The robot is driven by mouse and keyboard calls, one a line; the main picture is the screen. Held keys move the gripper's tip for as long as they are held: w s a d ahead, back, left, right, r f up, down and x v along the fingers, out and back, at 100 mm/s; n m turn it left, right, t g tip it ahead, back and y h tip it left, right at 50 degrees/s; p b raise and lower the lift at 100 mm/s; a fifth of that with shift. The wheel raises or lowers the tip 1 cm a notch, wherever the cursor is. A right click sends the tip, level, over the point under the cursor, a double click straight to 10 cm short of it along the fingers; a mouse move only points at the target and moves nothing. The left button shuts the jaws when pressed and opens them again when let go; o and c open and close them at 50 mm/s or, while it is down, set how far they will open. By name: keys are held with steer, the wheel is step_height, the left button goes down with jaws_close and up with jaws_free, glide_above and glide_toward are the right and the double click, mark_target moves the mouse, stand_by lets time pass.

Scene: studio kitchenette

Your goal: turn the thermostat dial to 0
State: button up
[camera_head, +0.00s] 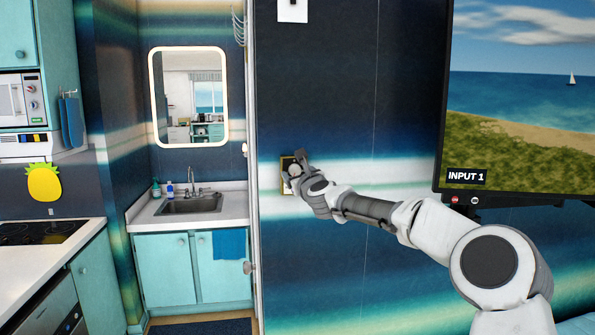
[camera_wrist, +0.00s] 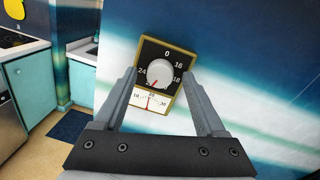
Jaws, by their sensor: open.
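The thermostat (camera_wrist: 148,47) is a black panel with a gold frame on the striped wall, with 0 at its top and 16, 18 and 24 legible around the dial. Its round white dial (camera_wrist: 161,72) has a red mark toward the lower left, away from the 0. A white gauge strip (camera_wrist: 144,98) with a red needle lies below. My gripper (camera_wrist: 160,76) is open, its fingers to either side of the dial in the wrist view; I cannot tell whether they touch it. In the head view my gripper (camera_head: 299,160) largely hides the thermostat (camera_head: 285,182).
A wall-mounted screen (camera_head: 520,100) hangs to the right, behind my arm. A white switch plate (camera_head: 292,11) is above the thermostat. A sink (camera_head: 190,204) and teal cabinets (camera_head: 165,268) stand to the left. The wall around the thermostat is mostly bare.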

jaws_close()
stand_by(0.4)
